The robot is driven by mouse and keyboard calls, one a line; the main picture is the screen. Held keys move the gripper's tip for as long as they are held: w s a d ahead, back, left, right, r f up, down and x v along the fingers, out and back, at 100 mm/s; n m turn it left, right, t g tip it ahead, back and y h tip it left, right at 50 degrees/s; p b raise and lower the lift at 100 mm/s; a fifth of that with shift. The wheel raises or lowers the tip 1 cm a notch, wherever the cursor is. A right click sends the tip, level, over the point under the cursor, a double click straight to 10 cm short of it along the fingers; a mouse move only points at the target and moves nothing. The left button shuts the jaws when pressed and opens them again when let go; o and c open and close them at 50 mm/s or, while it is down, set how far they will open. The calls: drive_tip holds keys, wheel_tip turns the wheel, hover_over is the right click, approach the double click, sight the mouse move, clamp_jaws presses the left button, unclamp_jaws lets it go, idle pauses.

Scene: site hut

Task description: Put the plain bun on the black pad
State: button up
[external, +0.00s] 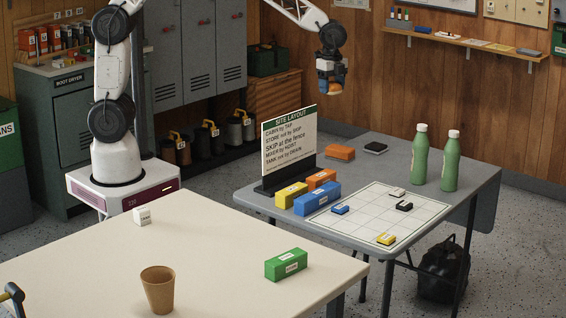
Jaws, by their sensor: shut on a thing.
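My gripper (330,82) is raised in the air at the upper middle, above and behind the grey table. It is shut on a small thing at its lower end. That thing is mostly hidden by the fingers and too small to identify for certain as the plain bun. No other bun shows clearly. A small flat black pad (376,148) lies on the far part of the grey table, below and to the right of my gripper, with nothing on it.
The grey table (465,185) also carries a sign (289,145), two green bottles (419,155) (451,162), a grid sheet (367,222) and several coloured blocks. The pale near table (215,245) holds a cup (158,289), a green block (286,265) and a white cube (142,215).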

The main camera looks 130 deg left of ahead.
drive_tip(key=s+a+n, duration=0.3)
drive_tip(key=s+a, duration=0.3)
drive_tip(key=a, duration=0.4)
wheel_tip(320, 180, down, 18)
drive_tip(key=shift+f, duration=0.15)
drive_tip(key=shift+a, duration=0.15)
hover_over(376, 145)
drive_tip(key=shift+f, duration=0.75)
drive_tip(key=shift+f, duration=0.15)
drive_tip(key=shift+f, duration=1.6)
drive_tip(key=shift+f, duration=0.15)
